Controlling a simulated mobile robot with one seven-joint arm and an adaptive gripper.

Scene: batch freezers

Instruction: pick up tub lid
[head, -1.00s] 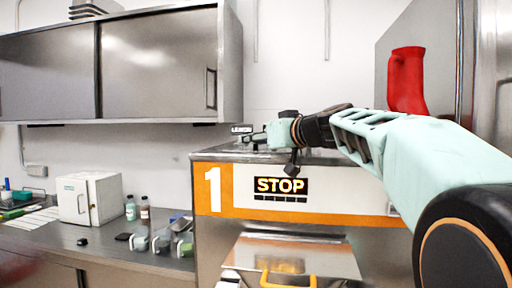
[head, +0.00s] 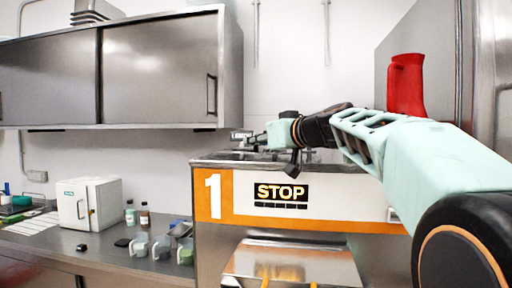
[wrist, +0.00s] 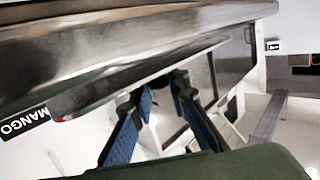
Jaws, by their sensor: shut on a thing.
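My gripper (head: 258,138) is over the top of the steel machine marked 1 (head: 330,216), reaching in from the right. In the wrist view its two blue-padded fingers (wrist: 165,84) stand apart and their tips meet the lower edge of a wide, shiny steel piece (wrist: 130,55), which I take for the tub lid. It fills the upper part of that view at a tilt. The exact contact at the tips is hard to see. In the head view the piece is small and hard to tell from the steel machine top.
A black MANGO label (wrist: 24,124) shows beside the steel piece. A steel wall cabinet (head: 150,65) hangs at upper left. The counter (head: 110,245) holds a white box (head: 88,203), bottles and small containers.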

